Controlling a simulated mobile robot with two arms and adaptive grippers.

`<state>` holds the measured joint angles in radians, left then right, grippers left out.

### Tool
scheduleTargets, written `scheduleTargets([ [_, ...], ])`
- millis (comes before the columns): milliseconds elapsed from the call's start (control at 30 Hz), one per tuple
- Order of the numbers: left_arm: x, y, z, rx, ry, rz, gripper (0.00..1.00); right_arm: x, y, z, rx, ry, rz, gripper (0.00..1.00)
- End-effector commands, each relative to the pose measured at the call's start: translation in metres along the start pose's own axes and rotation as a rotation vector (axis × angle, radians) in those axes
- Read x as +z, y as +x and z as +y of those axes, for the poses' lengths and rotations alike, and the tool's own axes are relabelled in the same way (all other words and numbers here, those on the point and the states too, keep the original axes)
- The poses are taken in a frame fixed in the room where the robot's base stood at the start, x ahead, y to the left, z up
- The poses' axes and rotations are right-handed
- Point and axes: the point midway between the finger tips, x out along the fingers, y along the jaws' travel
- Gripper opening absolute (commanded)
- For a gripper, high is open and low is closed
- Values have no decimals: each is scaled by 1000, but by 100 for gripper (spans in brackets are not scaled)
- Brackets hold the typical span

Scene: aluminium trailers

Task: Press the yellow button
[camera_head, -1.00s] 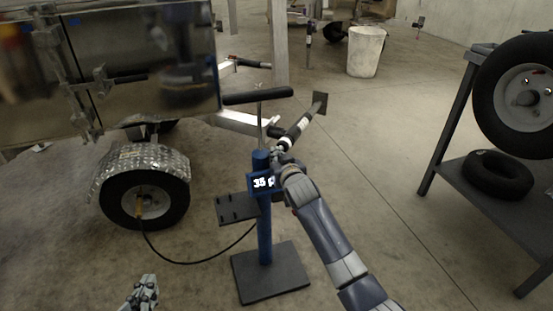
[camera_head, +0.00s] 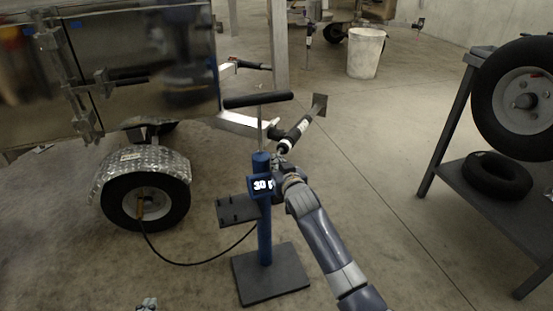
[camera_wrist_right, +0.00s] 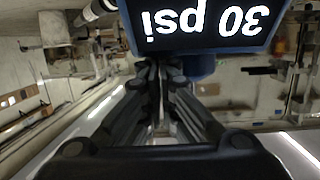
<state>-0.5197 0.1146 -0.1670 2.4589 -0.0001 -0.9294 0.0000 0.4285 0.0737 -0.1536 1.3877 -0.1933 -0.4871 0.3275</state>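A blue pump stand (camera_head: 262,225) with a black T-handle (camera_head: 258,99) stands mid-floor. Its display (camera_head: 261,185) reads 30; in the right wrist view the display (camera_wrist_right: 205,24) shows "30 psi" upside down. No yellow button shows in either view; it may be hidden by the display or my gripper. My right gripper (camera_head: 277,181) is at the display's right side, its fingertips partly hidden. In the right wrist view its fingers (camera_wrist_right: 158,70) come together just below the display and look shut, with nothing seen between them. Only the tip of my left gripper (camera_head: 147,304) shows at the bottom edge.
A black hose (camera_head: 195,262) runs from the pump to the trailer wheel (camera_head: 146,202). The metal trailer (camera_head: 150,60) stands at left. A dark shelf (camera_head: 505,215) with tyres is at right, a white bucket (camera_head: 365,52) behind. The floor between is clear.

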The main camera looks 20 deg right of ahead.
Motion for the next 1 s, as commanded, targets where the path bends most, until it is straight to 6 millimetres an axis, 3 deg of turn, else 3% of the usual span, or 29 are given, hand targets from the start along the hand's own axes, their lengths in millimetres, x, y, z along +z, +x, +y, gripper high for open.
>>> scheduleTargets([
  [33, 1, 0, 0, 0, 0, 0, 0, 17, 0, 0, 2, 0, -34, 0],
  [100, 1, 0, 0, 0, 0, 1, 0, 18, 0, 0, 2, 0, -34, 0],
  [367, 1, 1, 0, 0, 0, 1, 0, 17, -12, -1, 1, 0, -31, 0],
  [800, 0, 0, 0, 0, 0, 2, 0, 4, -66, -1, -1, 0, -7, 0],
  [1000, 0, 0, 0, 0, 0, 2, 0, 1, -79, 0, 0, 0, -2, 0],
])
